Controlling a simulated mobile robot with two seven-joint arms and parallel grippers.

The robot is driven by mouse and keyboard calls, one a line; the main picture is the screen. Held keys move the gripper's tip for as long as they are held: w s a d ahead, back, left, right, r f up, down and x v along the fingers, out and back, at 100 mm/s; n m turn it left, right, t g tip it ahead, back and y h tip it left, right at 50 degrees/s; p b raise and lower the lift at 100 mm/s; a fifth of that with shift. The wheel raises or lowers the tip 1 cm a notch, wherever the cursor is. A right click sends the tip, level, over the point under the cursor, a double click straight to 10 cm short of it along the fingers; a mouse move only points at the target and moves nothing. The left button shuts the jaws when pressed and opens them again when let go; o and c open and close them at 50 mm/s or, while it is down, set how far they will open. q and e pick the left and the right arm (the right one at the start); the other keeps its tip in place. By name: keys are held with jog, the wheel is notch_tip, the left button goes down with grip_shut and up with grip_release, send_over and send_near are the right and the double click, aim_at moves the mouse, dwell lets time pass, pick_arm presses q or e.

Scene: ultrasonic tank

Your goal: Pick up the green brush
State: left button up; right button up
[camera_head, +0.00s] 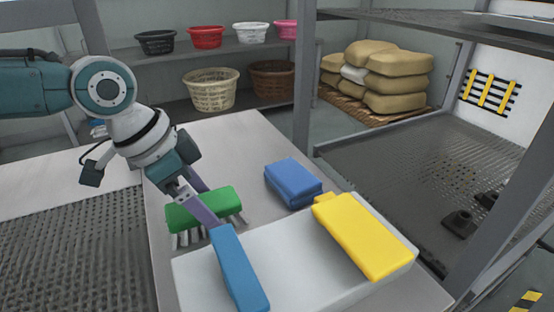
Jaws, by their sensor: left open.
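The green brush (225,197) lies on the light table, its pale bristles facing down and showing along its front and right side. My left gripper (212,206) comes down over the brush from the upper left. Its jaws are open, with one purple finger on the near side, crossing in front of the green block, and the other at the far side, partly hidden behind it. I cannot tell whether either finger touches the brush. My right gripper is out of view.
A white block (300,262) stands close in front, with a blue bar (239,270) and a yellow bar (365,237) on it. A folded blue thing (293,181) lies right of the brush. Perforated metal basins flank the table. Baskets (210,90) and sacks (390,75) are behind.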

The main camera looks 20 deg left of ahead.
pick_arm(q)
jog(key=shift+f, duration=0.2)
dwell(0.6)
jog(key=c, duration=1.5)
